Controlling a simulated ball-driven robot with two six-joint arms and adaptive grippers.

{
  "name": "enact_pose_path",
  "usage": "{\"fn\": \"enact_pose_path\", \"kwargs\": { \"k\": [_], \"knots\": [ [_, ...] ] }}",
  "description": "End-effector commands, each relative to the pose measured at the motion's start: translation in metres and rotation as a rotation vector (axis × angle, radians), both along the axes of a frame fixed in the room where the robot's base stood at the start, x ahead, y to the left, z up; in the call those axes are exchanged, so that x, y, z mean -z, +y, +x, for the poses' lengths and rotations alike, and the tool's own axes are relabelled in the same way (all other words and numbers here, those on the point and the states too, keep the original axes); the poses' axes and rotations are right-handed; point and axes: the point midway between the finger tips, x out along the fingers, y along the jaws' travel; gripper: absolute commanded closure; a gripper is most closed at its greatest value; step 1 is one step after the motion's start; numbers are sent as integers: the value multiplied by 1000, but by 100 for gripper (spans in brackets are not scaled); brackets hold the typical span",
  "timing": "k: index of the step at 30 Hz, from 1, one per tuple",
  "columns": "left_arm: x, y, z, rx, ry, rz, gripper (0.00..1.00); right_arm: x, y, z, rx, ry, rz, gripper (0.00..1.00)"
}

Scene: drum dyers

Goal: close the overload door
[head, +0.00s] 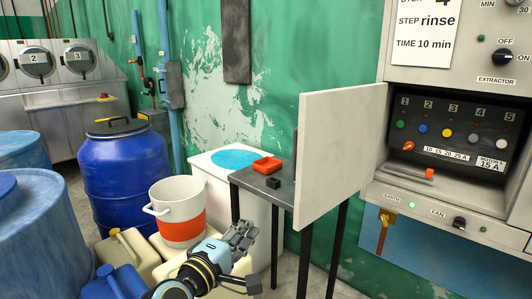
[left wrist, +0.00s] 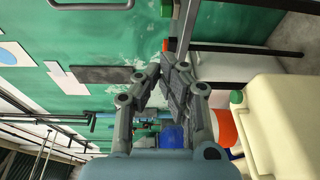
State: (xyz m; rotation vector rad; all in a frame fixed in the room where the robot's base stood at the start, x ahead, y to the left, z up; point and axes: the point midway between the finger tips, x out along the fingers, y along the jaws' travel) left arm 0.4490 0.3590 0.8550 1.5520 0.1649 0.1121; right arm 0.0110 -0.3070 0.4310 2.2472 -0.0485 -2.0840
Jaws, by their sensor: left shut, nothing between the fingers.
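The overload door is the pale flat panel (head: 328,150) in the head view. It stands open, swung out from the left side of the overload recess (head: 455,135) in the grey control panel. A dark strip like a handle shows at its left edge. The recess has several numbered coloured buttons and a red-tipped block on its ledge. My left gripper (head: 245,236) is shut and empty, low and left of the door, apart from it, in front of the small table's legs. Its closed fingers (left wrist: 172,75) also show in the left wrist view. My right gripper is not in view.
A white bucket (head: 180,215) with an orange band, jugs (head: 125,252) and a blue drum (head: 125,170) crowd the left.

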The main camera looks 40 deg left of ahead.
Motion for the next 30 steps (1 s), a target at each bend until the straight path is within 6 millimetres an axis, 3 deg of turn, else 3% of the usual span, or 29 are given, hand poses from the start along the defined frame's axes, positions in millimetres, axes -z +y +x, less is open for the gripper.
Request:
{"fn": "enact_pose_path", "kwargs": {
  "k": [1,6,14,26,30],
  "knots": [
    [-31,3,5,0,-7,2,100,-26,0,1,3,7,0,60],
    [-64,5,15,4,-29,13,100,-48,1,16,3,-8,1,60],
    [-67,7,33,4,-35,15,100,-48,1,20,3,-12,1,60],
    [-66,21,114,4,-36,15,100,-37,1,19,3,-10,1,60],
    [-68,1,112,6,-34,11,100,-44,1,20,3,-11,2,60]
  ]
}}
